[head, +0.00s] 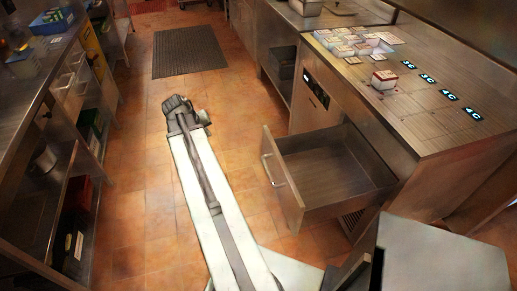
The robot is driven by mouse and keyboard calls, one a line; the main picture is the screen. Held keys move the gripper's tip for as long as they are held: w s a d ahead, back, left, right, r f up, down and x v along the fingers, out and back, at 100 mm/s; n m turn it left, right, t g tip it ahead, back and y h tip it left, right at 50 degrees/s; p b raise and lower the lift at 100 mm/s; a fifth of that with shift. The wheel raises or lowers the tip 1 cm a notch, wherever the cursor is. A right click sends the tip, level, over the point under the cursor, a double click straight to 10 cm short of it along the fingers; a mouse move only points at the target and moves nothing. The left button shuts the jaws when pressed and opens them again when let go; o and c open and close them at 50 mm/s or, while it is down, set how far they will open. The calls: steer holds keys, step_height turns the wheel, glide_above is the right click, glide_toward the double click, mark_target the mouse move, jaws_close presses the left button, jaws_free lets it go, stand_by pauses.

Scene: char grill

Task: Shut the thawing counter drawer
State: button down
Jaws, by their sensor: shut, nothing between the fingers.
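The thawing counter (400,125) stands on the right, with a steel top and small lit displays reading 3C and 4C. Its drawer (287,193) is pulled out into the aisle, and the part of its inside that shows looks empty. A bar handle (273,171) is on the drawer's front, facing left. My gripper (178,101) is at the end of my outstretched arm, over the floor to the left of the drawer and farther away. It is shut, holds nothing and is apart from the drawer.
Several small packages (355,42) lie on the counter top, with one box (384,80) apart from them. A dark floor mat (190,51) lies farther up the aisle. Loaded shelves (75,130) line the left side.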

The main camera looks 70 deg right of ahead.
steer(key=s+d+f+m+b, duration=0.1)
steer(key=s+d+f+b, duration=0.4)
steer(key=s+d, duration=0.2)
steer(key=s+d+f+m+g+h+b, duration=0.1)
steer(key=s+d+f+b, duration=0.4)
steer(key=d, duration=0.6)
steer(key=shift+s+d+f, duration=0.35)
steer(key=shift+s+f, duration=0.05)
steer(key=shift+s, duration=0.75)
